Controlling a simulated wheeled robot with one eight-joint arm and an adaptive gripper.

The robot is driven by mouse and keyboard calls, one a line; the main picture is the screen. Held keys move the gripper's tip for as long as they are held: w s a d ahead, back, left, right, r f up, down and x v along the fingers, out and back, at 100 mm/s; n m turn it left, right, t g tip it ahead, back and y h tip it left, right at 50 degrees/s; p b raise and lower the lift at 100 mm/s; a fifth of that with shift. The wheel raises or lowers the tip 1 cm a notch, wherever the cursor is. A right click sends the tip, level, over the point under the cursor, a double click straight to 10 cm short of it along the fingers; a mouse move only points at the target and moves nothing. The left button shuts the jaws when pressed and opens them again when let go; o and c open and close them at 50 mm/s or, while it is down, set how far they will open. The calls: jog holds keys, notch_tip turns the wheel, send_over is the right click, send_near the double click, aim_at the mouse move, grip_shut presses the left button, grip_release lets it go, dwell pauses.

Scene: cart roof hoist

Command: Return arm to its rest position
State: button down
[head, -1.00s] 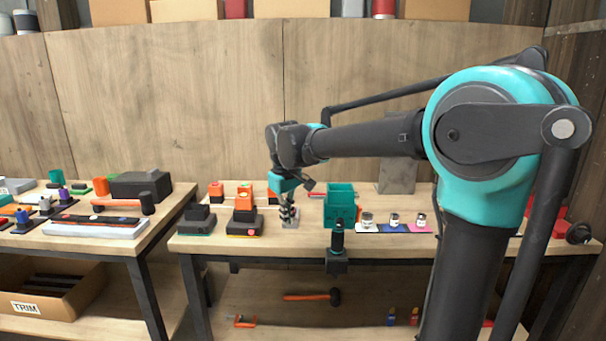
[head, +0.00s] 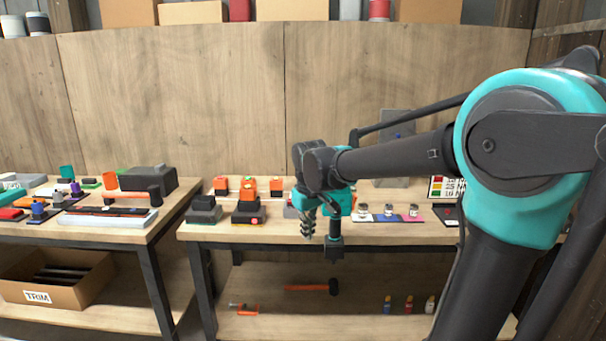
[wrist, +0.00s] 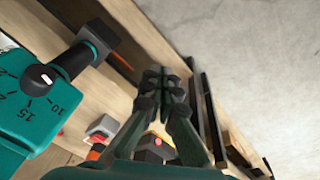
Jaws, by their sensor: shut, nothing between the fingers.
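My gripper (head: 307,228) hangs pointing down at the front edge of the middle workbench (head: 420,233) in the head view. Its fingers are closed together and hold nothing. In the wrist view the closed fingers (wrist: 163,85) show at the middle of the picture. My arm is bent at a large teal joint at the right.
Orange and black blocks (head: 249,212) stand left of the gripper. Small jars (head: 388,211) stand on coloured pads to its right. A second table (head: 135,236) is at the left, with a TRIM box (head: 38,297) below. A hammer (head: 307,287) lies on the lower shelf.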

jog(key=s+d+f+m+t, duration=0.2)
jog(key=s+d+f+m, duration=0.5)
jog(key=s+d+f, duration=0.9)
jog(key=shift+s+d+f, duration=0.3)
jog(key=shift+s+d, duration=0.25)
jog(key=shift+d, duration=0.25)
